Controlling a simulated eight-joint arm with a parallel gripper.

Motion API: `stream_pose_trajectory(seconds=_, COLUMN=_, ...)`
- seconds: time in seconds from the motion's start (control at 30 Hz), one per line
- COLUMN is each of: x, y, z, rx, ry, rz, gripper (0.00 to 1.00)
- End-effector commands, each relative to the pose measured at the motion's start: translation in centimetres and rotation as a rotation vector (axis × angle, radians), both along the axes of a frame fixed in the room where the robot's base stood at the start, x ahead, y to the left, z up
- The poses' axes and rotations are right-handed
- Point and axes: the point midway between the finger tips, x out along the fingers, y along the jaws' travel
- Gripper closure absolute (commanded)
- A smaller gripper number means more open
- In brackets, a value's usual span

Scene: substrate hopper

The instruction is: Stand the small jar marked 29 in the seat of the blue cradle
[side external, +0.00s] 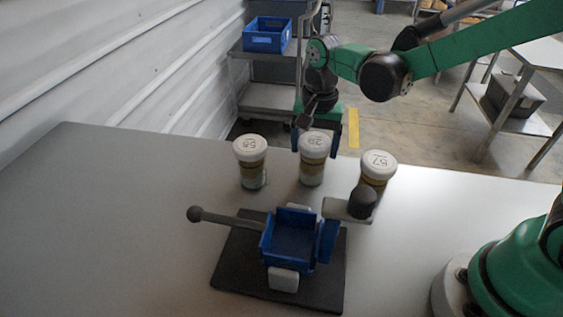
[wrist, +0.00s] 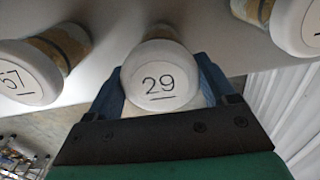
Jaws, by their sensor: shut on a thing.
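The jar marked 29 (side external: 313,160) stands upright on the table between two other jars, with a white lid and a tan and greenish body. In the wrist view its lid with the 29 (wrist: 160,80) sits between the blue fingers. My gripper (side external: 315,148) reaches it from behind and is shut on it, one finger on each side. The blue cradle (side external: 291,242) is nearer the camera, on a dark base plate (side external: 234,262). Its open, box-like seat looks empty. The jar is behind the cradle and apart from it.
A jar marked 55 (side external: 250,160) stands left of jar 29, and a jar marked 57 (side external: 377,169) stands right. The cradle has a ball-ended lever (side external: 222,219) at left and a dark knob (side external: 362,202) at right. The table's left side is clear.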

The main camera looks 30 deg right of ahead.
Motion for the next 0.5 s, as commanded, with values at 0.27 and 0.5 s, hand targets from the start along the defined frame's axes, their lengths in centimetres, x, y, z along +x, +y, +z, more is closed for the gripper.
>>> stream_pose_trajectory(seconds=0.27, x=0.0, y=0.0, z=0.3, rx=0.0, ry=0.0, rz=0.0, gripper=0.61)
stream_pose_trajectory(seconds=0.5, x=0.0, y=0.0, z=2.4, rx=0.0, ry=0.0, rz=0.0, gripper=0.61)
